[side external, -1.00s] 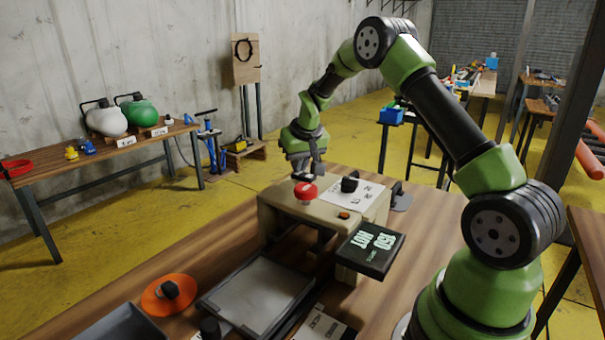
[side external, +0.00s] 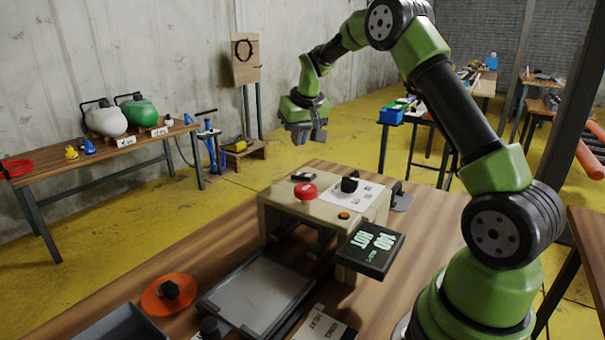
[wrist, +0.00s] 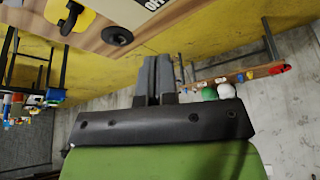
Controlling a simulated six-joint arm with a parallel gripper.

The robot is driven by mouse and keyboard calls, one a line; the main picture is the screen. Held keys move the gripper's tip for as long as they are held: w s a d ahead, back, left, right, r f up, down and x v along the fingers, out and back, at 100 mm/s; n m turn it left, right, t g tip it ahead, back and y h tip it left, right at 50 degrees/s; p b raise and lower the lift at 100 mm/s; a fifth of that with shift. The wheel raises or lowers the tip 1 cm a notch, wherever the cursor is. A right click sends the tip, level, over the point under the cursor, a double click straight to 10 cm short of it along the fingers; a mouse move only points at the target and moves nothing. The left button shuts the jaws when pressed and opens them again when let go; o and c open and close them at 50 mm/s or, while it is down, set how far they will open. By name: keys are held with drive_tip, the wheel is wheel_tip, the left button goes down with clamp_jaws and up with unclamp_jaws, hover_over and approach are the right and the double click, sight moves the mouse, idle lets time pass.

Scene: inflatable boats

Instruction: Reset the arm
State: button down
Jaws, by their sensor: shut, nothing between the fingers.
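My gripper (side external: 307,136) hangs in the air above and behind the beige machine, clear of it, with its fingers together and nothing between them. In the wrist view the two dark fingers (wrist: 157,62) lie side by side and touch nothing. My green and black arm is raised and bent at the right of the side view.
The beige machine (side external: 270,222) stands on the wooden table (side external: 125,285), with a red button (side external: 304,192), a black knob (side external: 350,183) and a display (side external: 371,249) reading "140 HOT". A grey tray (side external: 258,292) and an orange disc (side external: 155,297) lie in front. The air around my gripper is free.

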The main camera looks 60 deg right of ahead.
drive_tip(key=shift+r, duration=0.15)
drive_tip(key=s+a+r+t+y, duration=0.1)
drive_tip(key=s+a+r+t, duration=0.1)
drive_tip(key=s+a+r, duration=0.85)
drive_tip(key=s+a+f+n+t+y, duration=0.1)
drive_tip(key=s+a+n+y, duration=0.1)
drive_tip(key=s+a, duration=1)
drive_tip(key=s+y, duration=0.1)
drive_tip(key=s, duration=0.2)
